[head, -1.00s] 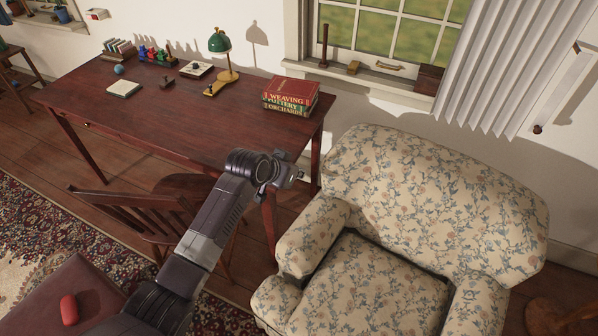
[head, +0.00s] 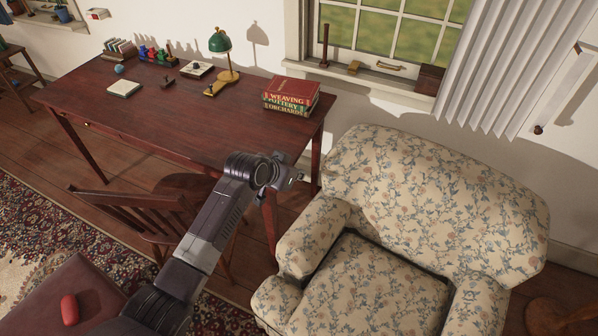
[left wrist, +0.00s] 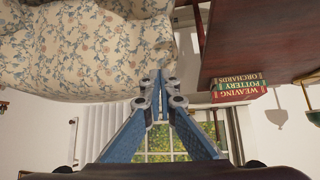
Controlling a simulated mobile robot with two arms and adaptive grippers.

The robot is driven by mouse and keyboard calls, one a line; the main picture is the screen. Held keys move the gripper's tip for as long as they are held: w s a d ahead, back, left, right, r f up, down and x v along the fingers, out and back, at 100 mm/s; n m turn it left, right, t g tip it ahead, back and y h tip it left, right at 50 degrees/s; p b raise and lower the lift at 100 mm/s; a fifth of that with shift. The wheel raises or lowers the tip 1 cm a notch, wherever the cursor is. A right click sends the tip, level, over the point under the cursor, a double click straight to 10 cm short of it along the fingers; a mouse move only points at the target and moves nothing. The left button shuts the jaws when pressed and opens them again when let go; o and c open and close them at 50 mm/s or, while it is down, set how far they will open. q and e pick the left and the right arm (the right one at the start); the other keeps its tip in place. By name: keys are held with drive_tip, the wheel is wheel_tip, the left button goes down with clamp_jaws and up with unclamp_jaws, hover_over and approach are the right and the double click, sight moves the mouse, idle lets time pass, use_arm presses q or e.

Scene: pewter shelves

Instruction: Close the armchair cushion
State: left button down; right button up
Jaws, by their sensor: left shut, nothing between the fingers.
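The floral armchair (head: 435,195) stands at the right in the head view. Its seat cushion (head: 370,290) lies between the arms, with a dark gap along its left and back edges; its front is cut off by the frame. My left gripper (head: 294,179) is above and left of the chair's left arm, apart from the cushion. In the left wrist view my left gripper (left wrist: 161,72) is shut and empty, its blue fingers meeting at the tips. That view is upside down and shows part of the armchair's floral cover (left wrist: 85,45). My right gripper is not in view.
A dark red desk (head: 180,110) with stacked books (head: 290,97) stands behind my left arm. A wooden chair (head: 140,215) is by the desk. A window (head: 395,35) and white blinds (head: 510,60) are behind the armchair. A red-brown ottoman (head: 75,285) is at lower left.

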use_arm(q)
drive_tip(key=shift+s+a+f, duration=0.35)
drive_tip(key=shift+s+a, duration=0.25)
drive_tip(key=shift+s, duration=0.1)
